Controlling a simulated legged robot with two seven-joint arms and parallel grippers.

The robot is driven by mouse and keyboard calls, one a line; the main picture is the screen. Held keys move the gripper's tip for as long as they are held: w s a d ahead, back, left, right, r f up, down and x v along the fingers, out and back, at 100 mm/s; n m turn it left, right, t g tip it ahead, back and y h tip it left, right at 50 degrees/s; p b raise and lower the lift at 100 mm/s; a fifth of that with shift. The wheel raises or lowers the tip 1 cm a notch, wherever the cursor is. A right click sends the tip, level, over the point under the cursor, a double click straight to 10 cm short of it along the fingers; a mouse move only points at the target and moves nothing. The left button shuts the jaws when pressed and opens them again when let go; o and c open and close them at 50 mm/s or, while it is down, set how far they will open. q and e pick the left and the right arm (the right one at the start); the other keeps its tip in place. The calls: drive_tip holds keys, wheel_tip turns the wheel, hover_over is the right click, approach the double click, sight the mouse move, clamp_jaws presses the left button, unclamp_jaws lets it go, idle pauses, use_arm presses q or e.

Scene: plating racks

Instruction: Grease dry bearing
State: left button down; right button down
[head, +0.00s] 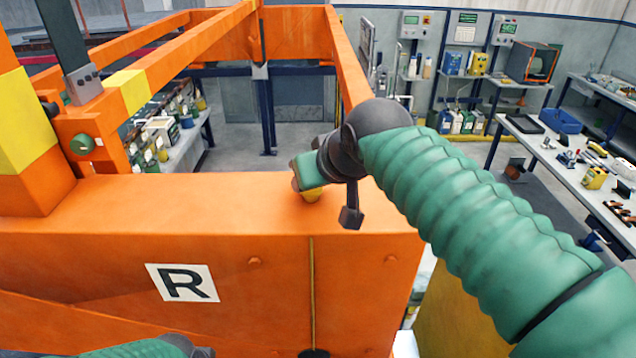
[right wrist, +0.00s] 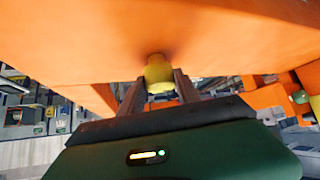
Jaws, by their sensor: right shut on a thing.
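A small yellow rounded piece (head: 312,195) sits on the top of the orange beam (head: 330,215), above the "R" plate. It also shows in the right wrist view (right wrist: 158,72), between the two fingers and against the orange surface. My right gripper (right wrist: 155,80) is shut on this yellow piece. In the head view its fingers are mostly hidden behind the wrist. A green round part (head: 82,144) sits in an orange bracket at the left; I cannot tell whether it is the bearing. Only a bit of my left arm shows at the bottom edge; its gripper is out of view.
Orange rails (head: 210,45) run behind the beam, with a yellow-banded post (head: 25,120) at the left. A workbench with tools (head: 560,150) stands at the right. A bench with bottles (head: 180,135) stands behind the frame. The beam top is bare between post and gripper.

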drive_tip(key=m+h, duration=0.2)
drive_tip(key=m, duration=0.1)
drive_tip(key=m+t+h, duration=0.1)
drive_tip(key=shift+w+a+r+m+h+b, duration=0.1)
drive_tip(key=shift+a+r+m+h+b, duration=0.05)
drive_tip(key=shift+a+m+h+b, duration=0.2)
drive_tip(key=shift+m+h, duration=0.65)
drive_tip(key=shift+m, duration=0.2)
drive_tip(key=m+h+p, duration=0.1)
drive_tip(key=m+g+h+p, duration=0.1)
drive_tip(key=m, duration=0.1)
drive_tip(key=shift+w+a+r+m+h, duration=0.1)
drive_tip(key=shift+a+r+m+h, duration=0.05)
drive_tip(key=shift+m+h, duration=0.15)
drive_tip(key=shift+m+g+h+p, duration=0.6)
drive_tip(key=shift+m+h, duration=0.3)
drive_tip(key=shift+m, duration=0.6)
drive_tip(key=shift+f+h, duration=0.25)
drive_tip(key=shift+h, duration=0.05)
